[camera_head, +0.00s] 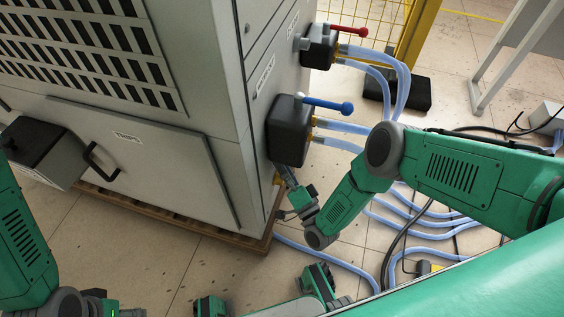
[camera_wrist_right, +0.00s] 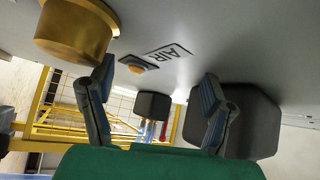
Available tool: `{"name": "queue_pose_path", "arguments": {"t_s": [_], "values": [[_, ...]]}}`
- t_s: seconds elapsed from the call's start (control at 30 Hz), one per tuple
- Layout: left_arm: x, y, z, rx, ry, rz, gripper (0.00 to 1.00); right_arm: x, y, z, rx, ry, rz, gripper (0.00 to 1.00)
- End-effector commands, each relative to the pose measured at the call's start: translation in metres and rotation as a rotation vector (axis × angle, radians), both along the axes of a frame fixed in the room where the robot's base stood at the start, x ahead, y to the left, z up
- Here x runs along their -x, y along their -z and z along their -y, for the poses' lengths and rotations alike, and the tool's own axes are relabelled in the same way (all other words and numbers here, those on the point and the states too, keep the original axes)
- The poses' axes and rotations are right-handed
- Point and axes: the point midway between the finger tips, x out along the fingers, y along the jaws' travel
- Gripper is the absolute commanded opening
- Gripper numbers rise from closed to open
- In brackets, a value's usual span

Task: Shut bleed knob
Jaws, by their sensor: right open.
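In the right wrist view, a small orange-yellow knob (camera_wrist_right: 135,64) sits on a dark plate beside the AIR label, on the grey cabinet face. A larger brass cylinder (camera_wrist_right: 75,32) juts out at the upper left, by the left finger. No label tells which is the bleed knob. My right gripper (camera_wrist_right: 157,78) is open, its fingers apart, with nothing held between them. In the head view, my right gripper (camera_head: 288,192) is at the cabinet's lower right side, beside a partly hidden yellow fitting (camera_head: 278,178).
Above my right gripper is a dark box with a blue-handled valve (camera_head: 328,105); higher up is a red-handled valve (camera_head: 345,31). Pale blue hoses (camera_head: 400,80) run to the right and across the floor. The cabinet (camera_head: 120,165) stands on a wooden pallet (camera_head: 258,243).

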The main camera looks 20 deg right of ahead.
Motion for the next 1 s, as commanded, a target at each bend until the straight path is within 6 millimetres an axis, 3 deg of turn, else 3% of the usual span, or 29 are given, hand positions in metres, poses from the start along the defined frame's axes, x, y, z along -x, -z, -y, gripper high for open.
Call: {"name": "queue_pose_path", "arguments": {"t_s": [0.1, 0.3, 1.0], "values": [[-0.001, 0.0, 0.0, 0.0, 0.0, -0.001, 0.56, 0.0, -0.014, -0.005, -0.005, -0.008, -0.004, 0.56], [-0.001, 0.001, 0.0, 0.0, 0.0, -0.001, 0.56, 0.001, -0.024, -0.004, -0.003, -0.006, -0.008, 0.56], [-0.002, 0.001, 0.0, 0.0, 0.0, -0.004, 0.56, 0.001, -0.024, -0.003, -0.001, -0.004, -0.012, 0.56]]}}
